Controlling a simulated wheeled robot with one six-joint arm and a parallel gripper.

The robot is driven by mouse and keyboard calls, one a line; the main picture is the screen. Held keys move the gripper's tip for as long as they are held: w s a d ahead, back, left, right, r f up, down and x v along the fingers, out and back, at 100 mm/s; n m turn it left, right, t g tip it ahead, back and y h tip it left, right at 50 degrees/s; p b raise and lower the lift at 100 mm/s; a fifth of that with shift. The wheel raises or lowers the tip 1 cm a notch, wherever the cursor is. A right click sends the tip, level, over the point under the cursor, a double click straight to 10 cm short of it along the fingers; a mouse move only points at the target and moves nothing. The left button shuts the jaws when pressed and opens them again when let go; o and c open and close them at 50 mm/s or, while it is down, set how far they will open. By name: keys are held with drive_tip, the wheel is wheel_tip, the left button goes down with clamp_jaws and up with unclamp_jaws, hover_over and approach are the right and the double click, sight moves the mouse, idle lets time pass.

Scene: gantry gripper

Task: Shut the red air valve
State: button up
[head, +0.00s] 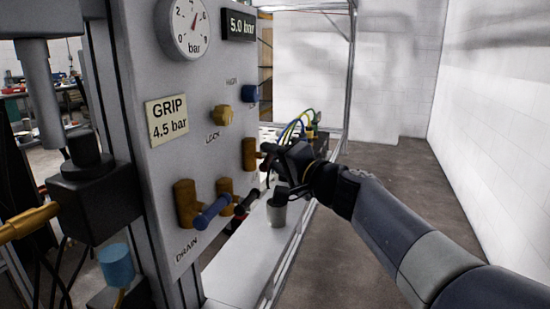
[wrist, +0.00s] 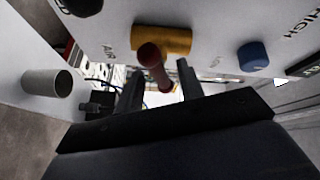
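The red air valve shows in the wrist view as a brass body (wrist: 172,40) on the panel by the "AIR" label, with a red handle (wrist: 152,60) reaching out from it towards my gripper. In the head view its brass body (head: 249,153) is on the panel's right edge, and the handle is mostly hidden by my gripper (head: 276,166). In the wrist view my gripper (wrist: 159,95) is open, one dark finger on each side of the handle. Gaps show between fingers and handle, and nothing is held.
The panel (head: 210,60) also carries a blue-handled drain valve (head: 211,212), a black-handled valve (head: 246,202), a yellow knob (head: 222,115) and a blue knob (head: 250,93). A gauge (head: 184,27) is above. A grey cup (head: 277,211) stands below my gripper. Floor to the right is clear.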

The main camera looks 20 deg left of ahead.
clamp_jaws()
drive_tip(key=shift+r, duration=0.1)
drive_tip(key=m+g+h+p, duration=0.1)
drive_tip(key=m+p, duration=0.2)
drive_tip(key=p, duration=0.4)
drive_tip(key=shift+g, duration=0.3)
